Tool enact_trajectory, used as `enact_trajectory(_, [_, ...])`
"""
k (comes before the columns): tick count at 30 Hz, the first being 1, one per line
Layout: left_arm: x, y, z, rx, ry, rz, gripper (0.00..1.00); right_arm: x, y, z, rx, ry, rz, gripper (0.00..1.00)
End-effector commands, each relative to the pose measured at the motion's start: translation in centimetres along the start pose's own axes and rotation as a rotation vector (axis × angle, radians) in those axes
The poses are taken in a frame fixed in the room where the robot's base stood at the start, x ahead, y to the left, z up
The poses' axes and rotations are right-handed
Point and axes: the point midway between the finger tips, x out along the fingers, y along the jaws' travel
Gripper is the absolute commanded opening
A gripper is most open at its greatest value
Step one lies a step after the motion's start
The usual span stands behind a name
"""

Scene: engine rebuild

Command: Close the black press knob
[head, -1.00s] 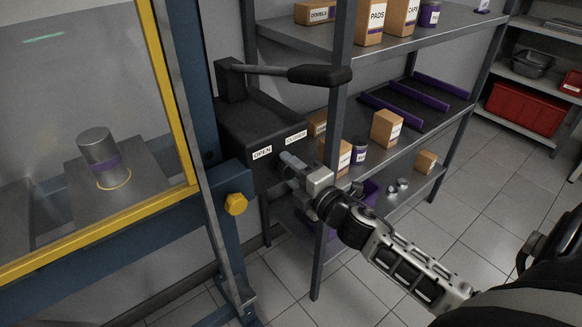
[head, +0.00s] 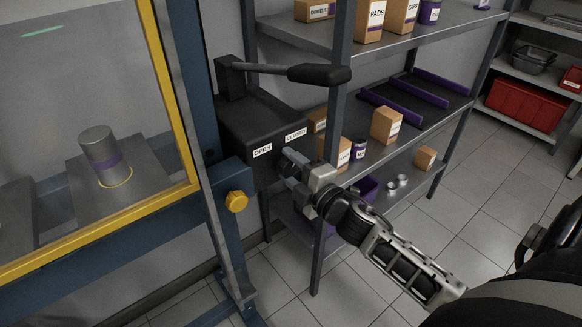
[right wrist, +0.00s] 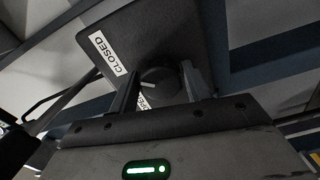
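I cannot read the knob's setting clearly. My right gripper (right wrist: 160,82) has its two fingers spread on either side of the knob, with slim gaps showing. In the head view my right gripper (head: 292,163) is at the box's front below the labels and hides the knob. My left gripper is not in view.
A lever with a black grip (head: 320,75) extends right above the box. A yellow-edged press guard (head: 165,95) and a yellow bolt knob (head: 236,202) stand left. A metal shelf (head: 430,110) with boxes and jars is close behind on the right. Tiled floor is clear at lower right.

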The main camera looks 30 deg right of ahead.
Motion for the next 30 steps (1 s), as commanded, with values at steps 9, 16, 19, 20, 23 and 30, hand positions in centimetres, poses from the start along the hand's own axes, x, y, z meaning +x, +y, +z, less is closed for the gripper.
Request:
enact_trajectory(9, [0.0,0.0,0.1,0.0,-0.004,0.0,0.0,0.0,0.0,0.0,-0.003,0.0,0.0,0.63])
enact_trajectory(16, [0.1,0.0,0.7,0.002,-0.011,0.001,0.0,-2.2,-0.3,0.0,-0.003,0.0,-0.003,0.63])
enact_trajectory(19, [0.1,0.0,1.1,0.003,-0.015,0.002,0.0,-4.4,-0.4,0.0,-0.002,-0.002,-0.005,0.63])
enact_trajectory(20, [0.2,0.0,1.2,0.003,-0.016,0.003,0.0,-5.1,-0.3,0.0,-0.002,-0.002,-0.004,0.63])
enact_trajectory(23, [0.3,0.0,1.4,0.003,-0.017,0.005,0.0,-7.6,-0.4,0.0,-0.002,-0.002,-0.005,0.63])
enact_trajectory(30, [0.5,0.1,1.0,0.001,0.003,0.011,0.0,-12.9,-0.3,0.0,-0.001,-0.003,-0.004,0.63])
